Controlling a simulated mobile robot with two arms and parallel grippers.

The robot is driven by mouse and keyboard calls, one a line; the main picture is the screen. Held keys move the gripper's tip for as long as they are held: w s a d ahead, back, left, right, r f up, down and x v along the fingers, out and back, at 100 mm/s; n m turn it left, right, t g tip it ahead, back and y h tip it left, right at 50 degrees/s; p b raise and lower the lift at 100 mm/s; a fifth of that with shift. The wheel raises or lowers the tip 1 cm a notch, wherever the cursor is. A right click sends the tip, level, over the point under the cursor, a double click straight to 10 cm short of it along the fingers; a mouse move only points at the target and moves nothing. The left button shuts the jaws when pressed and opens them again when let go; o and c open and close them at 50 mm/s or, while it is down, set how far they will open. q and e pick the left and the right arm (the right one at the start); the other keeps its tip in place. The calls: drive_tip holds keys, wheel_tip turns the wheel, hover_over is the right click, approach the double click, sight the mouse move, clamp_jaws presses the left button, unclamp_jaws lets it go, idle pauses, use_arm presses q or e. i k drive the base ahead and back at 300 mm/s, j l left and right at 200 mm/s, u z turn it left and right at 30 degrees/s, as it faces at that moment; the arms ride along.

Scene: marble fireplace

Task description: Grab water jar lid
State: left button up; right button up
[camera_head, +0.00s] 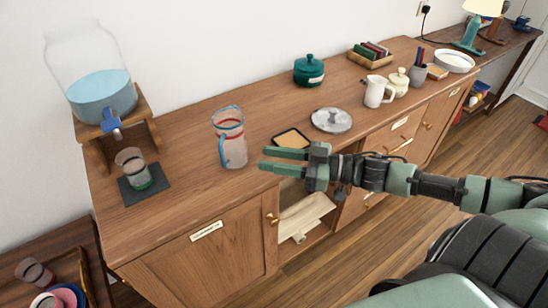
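A round grey lid (331,121) with a small knob lies flat on the wooden cabinet top (195,190), right of the middle. A large glass water jar (90,80), part filled with blue water and with a blue tap, stands on a wooden stand at the left; its top has no lid on it. My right gripper (264,159) reaches in from the right and points left, near the cabinet's front edge. Its two green fingers are apart with nothing between them. In the picture it is below and left of the lid, apart from it. My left gripper is not in view.
A pitcher (230,138) stands left of my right gripper, and a dark-rimmed tan tray (291,139) lies just behind it. A teal pot (308,71), a white jug (377,91) and a small cream jar (399,83) stand around the lid. A glass (134,168) sits under the tap.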

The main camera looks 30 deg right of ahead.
sight(329, 121)
drive_tip(key=z, duration=1.45)
